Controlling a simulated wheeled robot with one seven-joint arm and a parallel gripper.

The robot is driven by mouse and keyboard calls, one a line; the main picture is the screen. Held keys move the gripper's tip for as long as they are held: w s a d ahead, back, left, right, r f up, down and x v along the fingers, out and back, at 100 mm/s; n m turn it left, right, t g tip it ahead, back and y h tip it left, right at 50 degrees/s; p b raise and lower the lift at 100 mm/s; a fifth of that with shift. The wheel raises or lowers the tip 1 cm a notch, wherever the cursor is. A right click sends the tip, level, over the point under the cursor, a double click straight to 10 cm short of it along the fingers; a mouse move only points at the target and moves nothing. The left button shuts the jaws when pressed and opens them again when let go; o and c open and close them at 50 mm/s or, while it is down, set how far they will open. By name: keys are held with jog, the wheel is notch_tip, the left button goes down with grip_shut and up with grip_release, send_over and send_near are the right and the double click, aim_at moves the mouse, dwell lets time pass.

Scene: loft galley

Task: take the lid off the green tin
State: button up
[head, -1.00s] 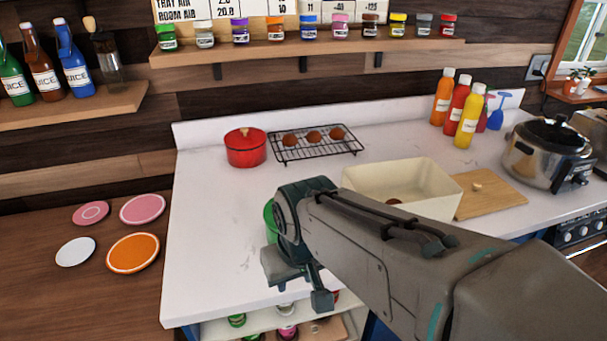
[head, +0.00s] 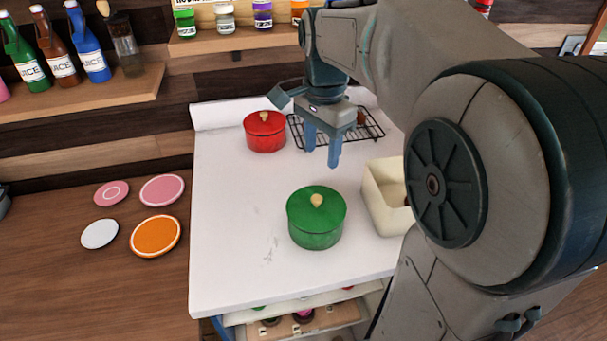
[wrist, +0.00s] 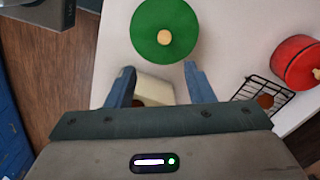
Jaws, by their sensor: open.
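The green tin (head: 316,229) stands upright on the white counter with its green lid (head: 304,200) on. The lid has a pale, round wooden knob (head: 316,200) in its middle. My gripper (head: 321,158) is open and empty, fingers pointing down, above the counter and behind the tin in the head view. In the wrist view the tin's lid (wrist: 165,15) and knob (wrist: 164,37) lie just beyond the open fingertips (wrist: 158,72). Nothing is between the fingers but the view of a cream box below.
A red lidded pot (head: 265,134) stands at the back, beside a black wire rack (head: 372,128) with brown round items. A cream box (head: 384,205) stands close to the tin's right. The white counter (head: 235,235) left of the tin is clear.

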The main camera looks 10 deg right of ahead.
send_over(317, 198)
jog(key=f, duration=0.8)
jog(key=shift+s+d, duration=0.1)
jog(key=shift+s, duration=0.2)
jog(key=shift+w+f+p, duration=0.2)
jog(key=shift+f+p, duration=0.1)
jog(key=shift+f, duration=1.05)
jog(key=shift+w+f+p, duration=0.15)
jog(key=shift+f+p, duration=0.15)
jog(key=shift+f, duration=1.05)
jog(key=shift+c, duration=0.3)
grip_shut()
